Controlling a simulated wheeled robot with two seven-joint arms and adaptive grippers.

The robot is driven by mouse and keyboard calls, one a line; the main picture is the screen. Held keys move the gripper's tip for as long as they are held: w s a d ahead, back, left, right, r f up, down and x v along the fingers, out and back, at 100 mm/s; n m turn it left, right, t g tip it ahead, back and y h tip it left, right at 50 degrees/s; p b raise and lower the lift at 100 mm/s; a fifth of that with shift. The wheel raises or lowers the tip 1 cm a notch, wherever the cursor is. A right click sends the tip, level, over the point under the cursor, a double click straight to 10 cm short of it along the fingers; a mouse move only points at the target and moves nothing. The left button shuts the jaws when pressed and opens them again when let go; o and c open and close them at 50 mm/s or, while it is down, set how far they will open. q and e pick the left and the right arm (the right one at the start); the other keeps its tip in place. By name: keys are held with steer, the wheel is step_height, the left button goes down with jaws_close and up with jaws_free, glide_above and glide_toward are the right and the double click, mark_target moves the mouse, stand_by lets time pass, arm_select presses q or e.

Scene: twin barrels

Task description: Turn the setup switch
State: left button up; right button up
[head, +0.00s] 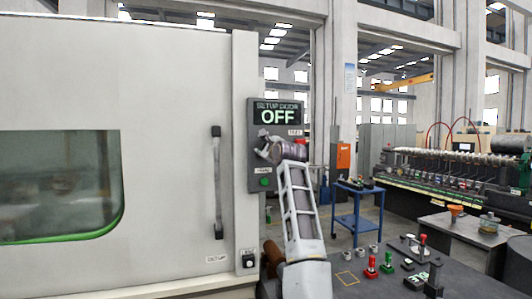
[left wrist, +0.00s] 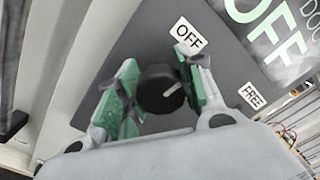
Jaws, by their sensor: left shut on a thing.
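The setup switch is a round black knob (left wrist: 160,88) with a white mark, on the grey panel (head: 256,190) beside the white machine door. In the left wrist view the mark points between the OFF label (left wrist: 188,35) and the FREE label (left wrist: 252,95). My left gripper (head: 268,152) is at the panel below the display (head: 278,114), which reads OFF. In the left wrist view its green-padded fingers (left wrist: 160,90) are on both sides of the knob, shut on it. In the head view my gripper hides the knob. My right gripper is not in view.
A green button (head: 264,182) is low on the panel. A dark table (head: 350,283) with small parts and a blue cart (head: 357,208) are to the right.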

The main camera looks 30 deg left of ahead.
arm_select(q)
steer(key=shift+n, duration=0.8)
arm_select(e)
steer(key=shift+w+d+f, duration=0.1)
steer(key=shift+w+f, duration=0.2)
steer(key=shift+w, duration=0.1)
arm_select(q)
steer(key=o, duration=1)
steer(key=shift+s+d+f, duration=0.1)
steer(key=shift+s+d, duration=0.2)
steer(key=shift+d, duration=0.05)
steer(key=shift+v, duration=3.3)
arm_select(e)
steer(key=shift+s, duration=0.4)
